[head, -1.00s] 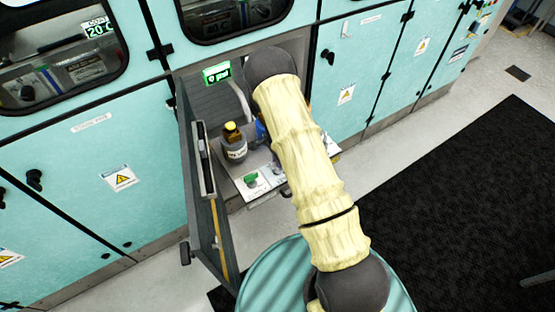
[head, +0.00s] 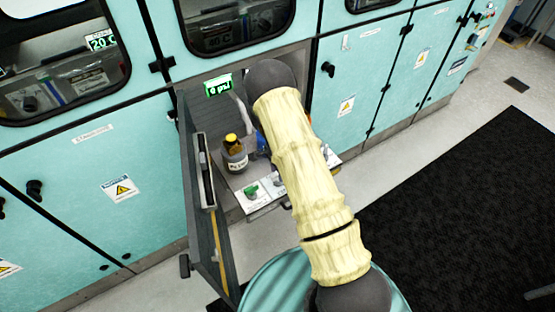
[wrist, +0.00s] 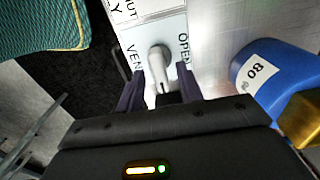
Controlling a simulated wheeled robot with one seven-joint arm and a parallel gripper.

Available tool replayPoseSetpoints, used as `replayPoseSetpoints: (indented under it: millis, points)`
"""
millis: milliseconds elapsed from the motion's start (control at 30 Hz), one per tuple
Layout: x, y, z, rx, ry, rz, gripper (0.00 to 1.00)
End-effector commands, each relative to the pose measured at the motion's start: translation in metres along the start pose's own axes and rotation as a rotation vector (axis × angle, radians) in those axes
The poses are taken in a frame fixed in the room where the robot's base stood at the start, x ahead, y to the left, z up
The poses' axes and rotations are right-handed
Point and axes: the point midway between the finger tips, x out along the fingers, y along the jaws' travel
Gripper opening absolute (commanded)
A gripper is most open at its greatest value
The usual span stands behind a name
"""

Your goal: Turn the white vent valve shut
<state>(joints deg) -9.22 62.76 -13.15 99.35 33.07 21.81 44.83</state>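The white vent valve (wrist: 157,58) shows in the wrist view on a white panel (wrist: 122,38) lettered VENT, OPEN and SHUT. Its lever runs from its round end down the picture toward my gripper (wrist: 160,76). My two dark fingers stand apart, one on each side of the lever, with narrow gaps visible. I cannot tell whether either finger touches it. The near end of the lever is partly hidden by my gripper. In the head view my arm hides my gripper and the white valve.
A green valve (head: 250,191) sits on the panel's left part. A yellow-capped bottle (head: 235,154) stands behind it. A blue labelled container (wrist: 268,82) is close on the right in the wrist view. An open cabinet door (head: 203,190) stands left, and a green display (head: 218,86) is behind.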

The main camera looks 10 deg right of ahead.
Motion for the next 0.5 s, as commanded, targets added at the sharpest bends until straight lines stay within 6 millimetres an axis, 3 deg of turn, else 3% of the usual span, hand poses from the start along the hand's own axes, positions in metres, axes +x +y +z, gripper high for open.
replayPoseSetpoints:
  millis: [167, 500]
  points:
    - [-0.021, -0.001, 0.000, -0.001, 0.002, -0.004, 0.36]
    - [-0.086, -0.001, 0.001, -0.001, 0.001, -0.005, 0.36]
